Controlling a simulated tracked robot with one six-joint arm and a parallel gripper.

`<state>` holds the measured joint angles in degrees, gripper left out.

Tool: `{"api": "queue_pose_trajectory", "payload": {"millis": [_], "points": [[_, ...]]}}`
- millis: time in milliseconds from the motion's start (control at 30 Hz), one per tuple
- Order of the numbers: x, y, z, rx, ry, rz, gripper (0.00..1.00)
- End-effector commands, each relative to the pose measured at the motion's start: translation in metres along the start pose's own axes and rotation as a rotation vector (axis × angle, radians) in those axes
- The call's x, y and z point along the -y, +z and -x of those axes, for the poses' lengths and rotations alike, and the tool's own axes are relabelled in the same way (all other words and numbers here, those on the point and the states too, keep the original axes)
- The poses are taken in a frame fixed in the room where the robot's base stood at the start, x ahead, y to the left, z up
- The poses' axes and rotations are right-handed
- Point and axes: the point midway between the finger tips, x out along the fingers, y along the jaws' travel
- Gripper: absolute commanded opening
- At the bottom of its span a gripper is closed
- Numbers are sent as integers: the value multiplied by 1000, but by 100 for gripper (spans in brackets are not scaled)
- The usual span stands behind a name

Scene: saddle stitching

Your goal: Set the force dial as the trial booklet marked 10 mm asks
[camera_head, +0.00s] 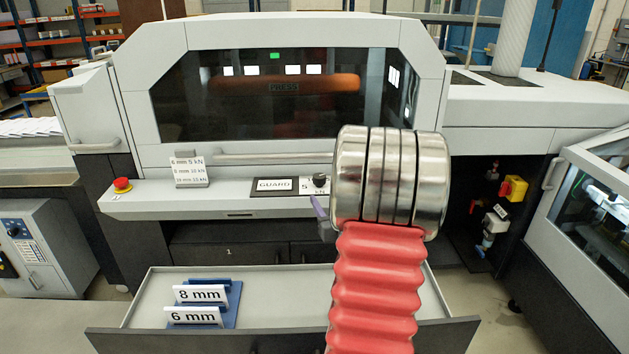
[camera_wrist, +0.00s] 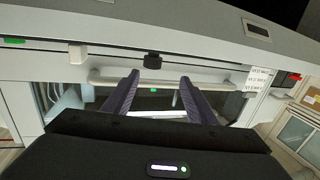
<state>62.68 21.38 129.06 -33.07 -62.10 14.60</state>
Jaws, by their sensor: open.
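The force dial is a small black knob (camera_head: 320,180) on the press ledge, beside a white scale where a 5 and "kN" show; my arm hides the scale's right part. Its pointer setting is too small to read. In the wrist view the knob (camera_wrist: 152,61) lies just beyond my fingertips, roughly between them, apart from both. My gripper (camera_wrist: 160,76) is open and empty; in the head view one purple finger (camera_head: 319,208) shows below the dial. A white card (camera_head: 190,171) lists mm and kN pairs; its last line seems to read 10 mm 15 kN. No booklet marked 10 mm is in view.
An open drawer (camera_head: 145,300) below the ledge holds a blue rack with 8 mm (camera_head: 201,294) and 6 mm (camera_head: 193,315) tags. A red stop button (camera_head: 122,185) sits at the ledge's left. A GUARD label (camera_head: 275,185) is left of the dial. A handle bar (camera_head: 265,157) runs above.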

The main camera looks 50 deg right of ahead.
Motion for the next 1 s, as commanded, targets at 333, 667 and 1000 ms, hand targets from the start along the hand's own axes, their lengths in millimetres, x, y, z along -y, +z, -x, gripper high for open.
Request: {"api": "queue_pose_trajectory", "payload": {"millis": [333,667,1000], "points": [[-18,5,5,-44,1,-18,52],[-18,5,-2,-42,1,-17,52],[-17,4,-46,-42,-1,-17,52]]}}
